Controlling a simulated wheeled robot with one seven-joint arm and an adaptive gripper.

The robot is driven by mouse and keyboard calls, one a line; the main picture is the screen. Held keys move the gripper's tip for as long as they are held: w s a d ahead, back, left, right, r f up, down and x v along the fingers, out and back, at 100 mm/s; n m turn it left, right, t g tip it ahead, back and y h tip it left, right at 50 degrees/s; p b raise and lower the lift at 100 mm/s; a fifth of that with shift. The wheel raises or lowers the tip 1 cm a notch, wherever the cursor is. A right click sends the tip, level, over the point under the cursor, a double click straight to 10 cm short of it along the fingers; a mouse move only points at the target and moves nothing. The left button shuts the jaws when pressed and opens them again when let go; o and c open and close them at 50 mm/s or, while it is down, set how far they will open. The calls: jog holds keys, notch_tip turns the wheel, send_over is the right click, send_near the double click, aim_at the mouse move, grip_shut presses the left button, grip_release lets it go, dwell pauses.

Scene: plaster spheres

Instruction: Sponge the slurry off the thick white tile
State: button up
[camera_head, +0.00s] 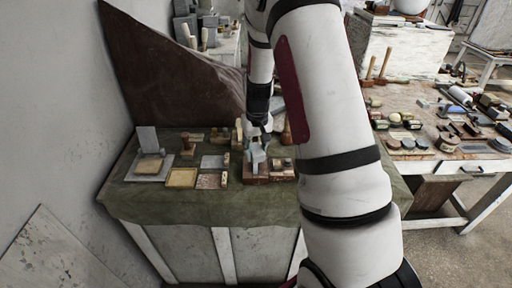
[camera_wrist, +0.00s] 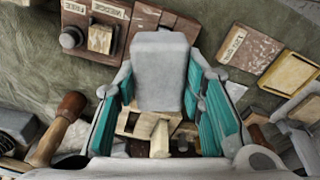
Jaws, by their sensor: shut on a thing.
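My gripper (camera_wrist: 160,105), with teal finger pads, is shut on a thick pale grey-white block (camera_wrist: 160,65), perhaps the thick white tile. In the head view my gripper (camera_head: 257,146) holds the pale block (camera_head: 258,157) above or at a reddish-brown board (camera_head: 256,179); I cannot tell whether they touch. No slurry can be made out on the face that shows. A tan, sponge-like slab (camera_head: 149,166) lies on a white tray (camera_head: 132,176) at the bench's left; this slab also shows at the right of the wrist view (camera_wrist: 308,112).
The green-covered bench (camera_head: 200,207) also carries an upright pale slab (camera_head: 146,138), a yellow-edged tile (camera_head: 181,178) and a marbled tile (camera_head: 208,181). The board's labels read FREE and WEDGE in the wrist view. The bench's front strip is clear. A cluttered table (camera_head: 430,159) stands right.

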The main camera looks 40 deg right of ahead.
jog(key=shift+s+a+p, duration=0.25)
jog(key=shift+s+p, duration=0.1)
jog(key=shift+s, duration=0.55)
jog(key=shift+w+d+f+b, duration=0.15)
jog(key=shift+w+b, duration=0.2)
jog(key=shift+w, duration=0.2)
jog(key=shift+w+d+b, duration=0.25)
jog(key=shift+w+b, duration=0.2)
jog(key=shift+w, duration=0.4)
jog(key=shift+w+d+b, duration=0.2)
jog(key=shift+w+b, duration=0.25)
jog(key=shift+w, duration=0.35)
jog(key=shift+r, duration=0.25)
jog(key=shift+s, duration=0.15)
jog(key=shift+s+a+r+p, duration=0.15)
jog(key=shift+s+r+p, duration=0.25)
jog(key=shift+s+p, duration=0.1)
jog(key=shift+s+a+r+p, duration=0.15)
jog(key=shift+s+r+p, duration=0.2)
jog(key=shift+s, duration=0.15)
jog(key=shift+w, duration=0.1)
